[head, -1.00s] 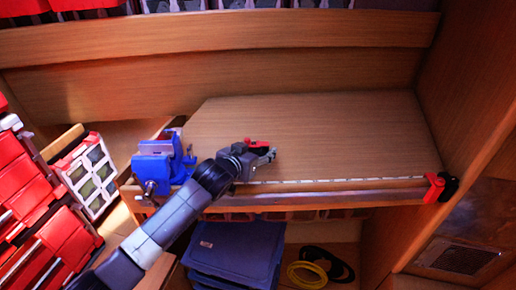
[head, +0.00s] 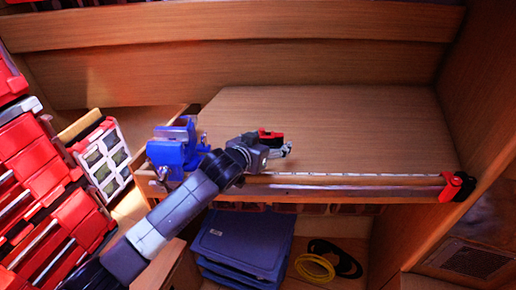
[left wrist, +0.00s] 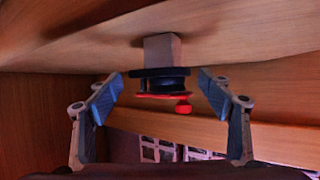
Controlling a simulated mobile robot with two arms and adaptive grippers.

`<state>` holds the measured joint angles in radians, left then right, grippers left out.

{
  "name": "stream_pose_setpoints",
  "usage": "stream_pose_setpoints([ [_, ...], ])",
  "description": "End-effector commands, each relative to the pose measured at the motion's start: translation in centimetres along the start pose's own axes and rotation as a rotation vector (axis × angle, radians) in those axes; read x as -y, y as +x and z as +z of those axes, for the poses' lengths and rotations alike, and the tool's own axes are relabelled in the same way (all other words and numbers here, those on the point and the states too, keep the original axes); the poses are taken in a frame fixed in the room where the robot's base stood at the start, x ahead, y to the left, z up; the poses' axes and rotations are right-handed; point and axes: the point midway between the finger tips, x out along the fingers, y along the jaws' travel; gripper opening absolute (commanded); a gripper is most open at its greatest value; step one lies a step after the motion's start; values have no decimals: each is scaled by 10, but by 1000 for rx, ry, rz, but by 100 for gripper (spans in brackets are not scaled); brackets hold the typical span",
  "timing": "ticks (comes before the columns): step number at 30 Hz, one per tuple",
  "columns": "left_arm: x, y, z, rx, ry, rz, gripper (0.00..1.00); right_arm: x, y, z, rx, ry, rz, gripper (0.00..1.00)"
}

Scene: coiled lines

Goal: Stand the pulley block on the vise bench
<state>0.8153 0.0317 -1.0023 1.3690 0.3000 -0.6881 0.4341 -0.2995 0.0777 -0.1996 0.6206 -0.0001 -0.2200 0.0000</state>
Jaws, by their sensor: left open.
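The vise bench (head: 350,125) is a wooden top with a blue vise (head: 178,150) at its left end. The pulley block, with a red plate, a black wheel and a grey base, shows partly in the head view (head: 271,136) behind my left gripper (head: 284,151). In the left wrist view the pulley block (left wrist: 160,83) appears upside down, its grey base against the bench top, so it stands on the bench. There my left gripper (left wrist: 160,90) is open, one finger on each side of it with gaps. My right gripper is not in view.
A red and black clamp (head: 457,187) sits at the bench's front right corner. Blue bins (head: 240,245) and coiled yellow (head: 314,268) and black lines lie below. Red drawers (head: 45,180) stand at left. The bench top to the right is clear.

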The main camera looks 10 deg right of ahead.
Motion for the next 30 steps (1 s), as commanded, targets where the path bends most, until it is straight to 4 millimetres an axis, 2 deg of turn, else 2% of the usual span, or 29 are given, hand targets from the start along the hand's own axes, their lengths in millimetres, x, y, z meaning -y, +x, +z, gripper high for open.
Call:
stream_pose_setpoints([
  [12,0,-62,2,-1,0,0,72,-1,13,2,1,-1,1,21],
  [18,0,-87,1,-1,0,0,72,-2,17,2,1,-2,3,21],
  [24,0,-98,1,1,0,-1,72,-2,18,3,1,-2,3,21],
  [30,0,-100,1,1,0,-1,72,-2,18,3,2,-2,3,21],
])
